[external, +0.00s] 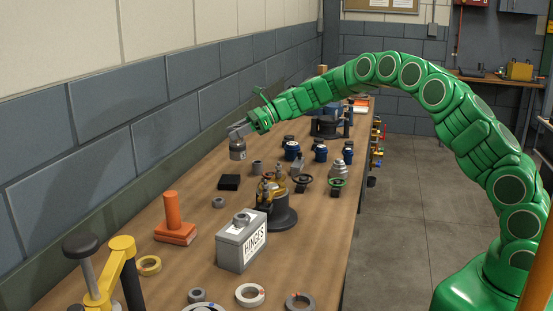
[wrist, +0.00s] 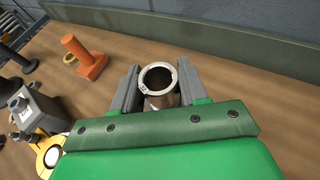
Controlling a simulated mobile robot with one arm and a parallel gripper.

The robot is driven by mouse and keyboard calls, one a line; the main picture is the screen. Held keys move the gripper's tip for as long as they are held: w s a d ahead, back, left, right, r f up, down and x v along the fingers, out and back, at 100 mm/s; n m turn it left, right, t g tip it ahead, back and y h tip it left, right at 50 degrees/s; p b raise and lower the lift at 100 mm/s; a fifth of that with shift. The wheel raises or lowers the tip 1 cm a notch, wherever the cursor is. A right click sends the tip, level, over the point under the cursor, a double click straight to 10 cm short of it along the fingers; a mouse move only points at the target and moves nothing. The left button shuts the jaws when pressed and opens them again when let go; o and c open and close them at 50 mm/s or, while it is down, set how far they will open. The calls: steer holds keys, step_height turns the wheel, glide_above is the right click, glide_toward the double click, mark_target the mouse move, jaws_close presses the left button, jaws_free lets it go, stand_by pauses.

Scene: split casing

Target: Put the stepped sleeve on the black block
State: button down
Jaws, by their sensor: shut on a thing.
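The stepped sleeve (external: 238,149) is a grey metal cylinder with a narrower upper part. My gripper (external: 243,130) is shut on it and holds it upright above the table. In the wrist view the two grey fingers of my gripper (wrist: 158,88) stand on either side of the sleeve, and I look down on its round open rim (wrist: 174,77). The black block (external: 229,182) lies flat on the table. In the external view it shows just below the sleeve and a little to its left, apart from it. I cannot make out the block in the wrist view.
Grey rings (external: 218,202) and (external: 257,167) lie near the block. An orange stand (external: 173,220), a grey hinges box (external: 240,242) and a dark-based fixture (external: 282,217) stand toward the front. Blue-and-black parts (external: 292,150) stand to the right. The wall (external: 100,140) runs along the left.

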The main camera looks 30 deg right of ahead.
steer(key=shift+w+a+f, duration=0.3)
steer(key=shift+w+f, duration=0.4)
steer(key=shift+f, duration=0.7)
steer(key=shift+w+a+f, duration=0.25)
steer(key=shift+w+f, duration=0.4)
steer(key=shift+f, duration=0.7)
steer(key=shift+w+a+f, duration=0.3)
steer(key=shift+w+f, duration=0.4)
steer(key=shift+f, duration=0.7)
steer(key=shift+f, duration=0.1)
steer(key=c, duration=0.6)
jaws_free()
